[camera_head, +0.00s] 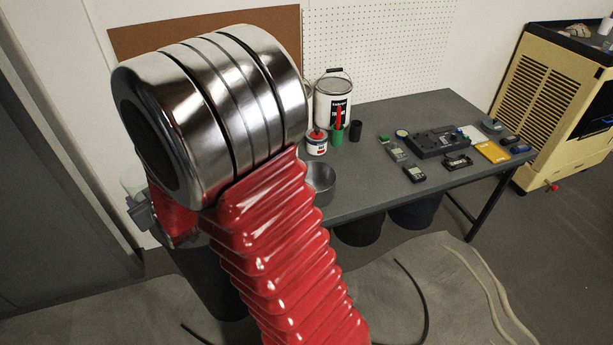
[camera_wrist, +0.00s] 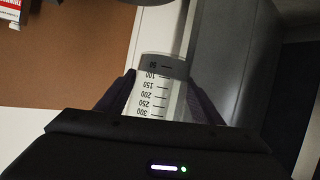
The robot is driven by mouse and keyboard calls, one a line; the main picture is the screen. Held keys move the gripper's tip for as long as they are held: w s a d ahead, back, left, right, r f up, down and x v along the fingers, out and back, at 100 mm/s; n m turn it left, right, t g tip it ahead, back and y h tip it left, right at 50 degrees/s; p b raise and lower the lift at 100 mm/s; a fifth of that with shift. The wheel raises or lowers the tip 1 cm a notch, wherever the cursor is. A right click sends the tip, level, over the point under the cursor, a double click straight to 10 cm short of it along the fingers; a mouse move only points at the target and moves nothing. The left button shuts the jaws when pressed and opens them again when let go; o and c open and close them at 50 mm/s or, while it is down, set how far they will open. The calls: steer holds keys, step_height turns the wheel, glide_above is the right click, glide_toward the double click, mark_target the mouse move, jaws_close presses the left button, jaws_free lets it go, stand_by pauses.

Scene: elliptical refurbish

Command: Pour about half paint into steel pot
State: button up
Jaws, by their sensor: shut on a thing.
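The steel pot (camera_head: 323,181) is a grey round vessel at the table's near edge in the head view, partly hidden behind my red arm. My gripper (camera_wrist: 163,92) is shut on a clear measuring beaker (camera_wrist: 152,97) with black graduations, seen in the wrist view. A grey band shows at the beaker's far end; I cannot tell whether it is paint or background. In the head view my gripper (camera_head: 142,212) and the beaker's pale end (camera_head: 132,183) show only partly, left of my arm and apart from the pot.
A large paint can (camera_head: 333,103), a small can (camera_head: 316,144), a green cup (camera_head: 337,135) and a black cup (camera_head: 355,131) stand behind the pot. Several tools and meters lie at the table's right. Dark bins (camera_head: 415,212) stand below. The tabletop's middle (camera_head: 370,175) is clear.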

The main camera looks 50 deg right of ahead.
steer(key=s+d+f+m+g+h, duration=0.1)
steer(key=s+d+f+m+h, duration=0.2)
steer(key=d, duration=0.8)
steer(key=s+d+f+m+g+h, duration=0.2)
steer(key=s+d, duration=0.3)
steer(key=d, duration=0.7)
steer(key=s+d+f+m+g+h, duration=0.2)
steer(key=s+d+f+m+h, duration=0.2)
steer(key=d, duration=0.8)
steer(key=shift+d+f, duration=0.15)
steer(key=shift+f, duration=0.35)
steer(key=shift+r+m, duration=0.1)
steer(key=shift+m, duration=0.2)
steer(key=shift+s+d+r+m+t+y+p, duration=0.2)
steer(key=shift+s+d+m+t+y, duration=0.25)
steer(key=shift+m+y, duration=0.6)
steer(key=shift+s+d+r+m+t+y+p, duration=0.25)
steer(key=shift+d+m+t+y, duration=0.4)
steer(key=shift+m, duration=0.75)
steer(key=shift+s+d+r+m+t+y+p, duration=0.2)
steer(key=shift+s+d+m+t+y, duration=0.15)
steer(key=shift+m+t+y, duration=0.7)
steer(key=shift+m+g, duration=0.3)
steer(key=shift+g, duration=0.05)
